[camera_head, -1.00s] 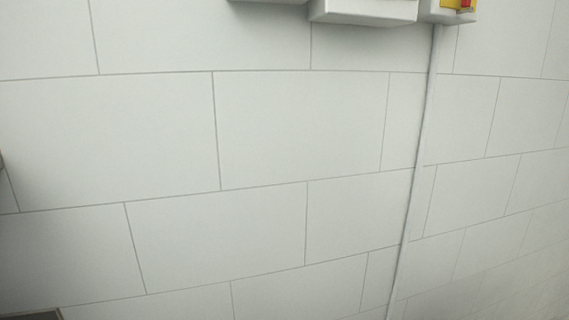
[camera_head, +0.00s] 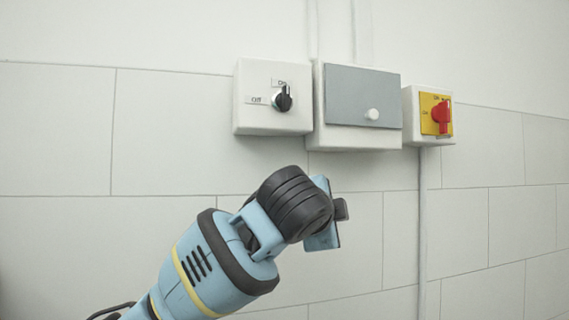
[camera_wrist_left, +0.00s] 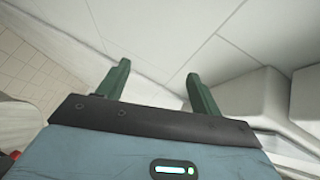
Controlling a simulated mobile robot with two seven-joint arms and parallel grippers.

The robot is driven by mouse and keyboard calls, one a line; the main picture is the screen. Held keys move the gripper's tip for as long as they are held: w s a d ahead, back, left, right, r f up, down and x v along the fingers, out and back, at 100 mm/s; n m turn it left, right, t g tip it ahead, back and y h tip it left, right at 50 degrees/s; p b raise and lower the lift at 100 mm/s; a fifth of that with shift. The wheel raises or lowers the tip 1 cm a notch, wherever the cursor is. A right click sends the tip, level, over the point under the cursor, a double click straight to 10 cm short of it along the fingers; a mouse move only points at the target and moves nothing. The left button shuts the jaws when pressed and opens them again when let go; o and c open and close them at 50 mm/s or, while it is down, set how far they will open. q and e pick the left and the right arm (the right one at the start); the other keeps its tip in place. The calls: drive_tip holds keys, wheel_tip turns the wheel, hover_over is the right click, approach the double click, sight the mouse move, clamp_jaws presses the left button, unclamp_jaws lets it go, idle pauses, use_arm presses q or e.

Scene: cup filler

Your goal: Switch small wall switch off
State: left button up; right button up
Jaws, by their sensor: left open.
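Two switches show on the wall in the head view. A white box (camera_head: 250,115) on the left carries a black rotary knob (camera_head: 283,99), standing roughly upright by the "On" label, with "Off" to its left. A smaller box on the right has a yellow plate (camera_head: 428,104) with a red knob (camera_head: 442,117), also roughly upright; its labels are too small to read. My left gripper (camera_head: 335,212) is below the boxes, apart from both knobs. In the left wrist view its green fingers (camera_wrist_left: 158,73) are spread with nothing between them. My right gripper is not in view.
A vertical conduit (camera_head: 422,220) runs down below the right box. The tiled wall below is otherwise clear.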

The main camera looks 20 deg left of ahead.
use_arm(q)
drive_tip(key=s+a+r+t+y, duration=0.15)
drive_tip(key=s+r, duration=0.35)
drive_tip(key=r, duration=0.6)
drive_tip(key=y, duration=0.4)
approach(285, 98)
drive_tip(key=w, duration=0.1)
drive_tip(key=shift+n+t, duration=0.3)
drive_tip(key=shift+t, duration=0.15)
drive_tip(key=shift+f+x, duration=0.15)
drive_tip(key=shift+x, duration=1.95)
drive_tip(key=shift+f+x, duration=0.15)
drive_tip(key=shift+x, duration=1.95)
drive_tip(key=shift+a, duration=0.15)
drive_tip(key=shift+c, duration=0.4)
drive_tip(key=c, duration=0.9)
